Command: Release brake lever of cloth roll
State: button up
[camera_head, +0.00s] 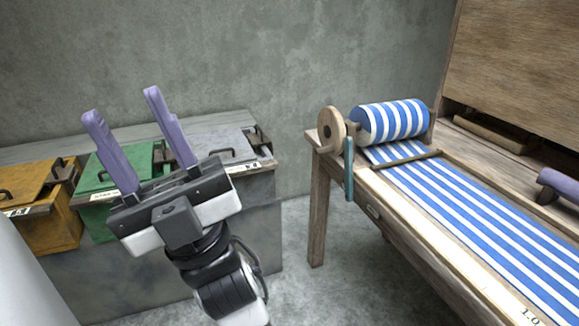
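The cloth roll (391,121), wound with blue and white striped cloth, sits at the far left end of the wooden loom. A round wooden disc (332,129) is at the roll's left end. A teal brake lever (349,170) hangs nearly upright just below and right of the disc, along the outside of the loom frame. My gripper (125,110) has two purple fingers spread wide apart, with nothing between them. It is raised in front of the bins, well to the left of the lever and apart from it.
The striped cloth (465,206) stretches along the loom toward the lower right. The loom's leg (319,212) stands below the disc. A yellow bin (46,200), a green bin (104,168) and a grey bin (225,141) line the bench at left. Floor shows between bench and loom.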

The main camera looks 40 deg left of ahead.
aim_at(349, 140)
jog(key=u, duration=0.65)
jog(key=i, duration=0.7)
jog(key=j+u, duration=0.05)
jog(key=j, duration=0.05)
